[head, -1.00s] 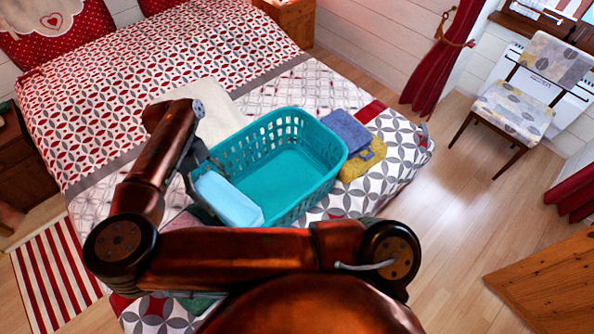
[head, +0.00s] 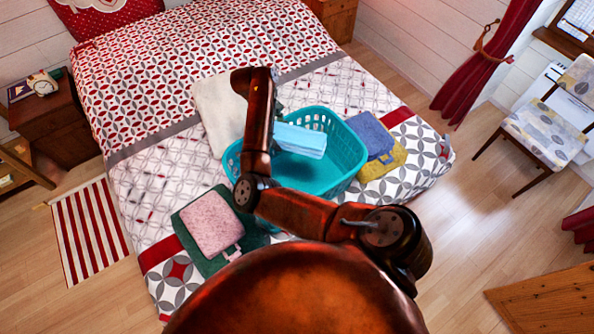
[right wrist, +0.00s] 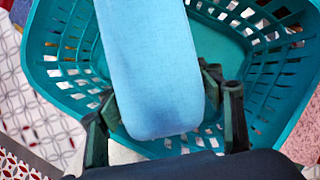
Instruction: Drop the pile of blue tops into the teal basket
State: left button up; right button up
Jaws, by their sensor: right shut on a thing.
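The light blue pile of tops (head: 300,140) is folded flat and hangs over the inside of the teal basket (head: 348,148), which stands on the bed. My right gripper (head: 277,108) is shut on the pile, mostly hidden behind my arm in the head view. In the right wrist view the gripper's dark fingers (right wrist: 163,108) flank the blue pile (right wrist: 152,65), with the teal basket (right wrist: 62,62) around and below it. The visible basket floor is bare; my arm hides its left part. My left gripper is not in view.
Blue (head: 368,132) and yellow (head: 388,163) folded cloths lie right of the basket. A pink folded cloth (head: 210,222) lies on a dark green one (head: 190,232) to the left. A cream cloth (head: 215,105) lies behind. A chair (head: 548,130) stands at the right.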

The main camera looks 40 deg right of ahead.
jog(key=shift+s+d+f+n, duration=0.15)
jog(key=shift+s+f+n, duration=0.25)
jog(key=shift+f, duration=0.7)
pick_arm(q)
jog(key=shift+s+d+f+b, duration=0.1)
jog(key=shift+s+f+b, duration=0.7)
jog(key=shift+b, duration=0.15)
pick_arm(e)
jog(key=shift+f, duration=2.6)
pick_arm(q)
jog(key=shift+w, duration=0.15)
pick_arm(e)
jog(key=o, duration=1.6)
jog(key=shift+c, duration=0.2)
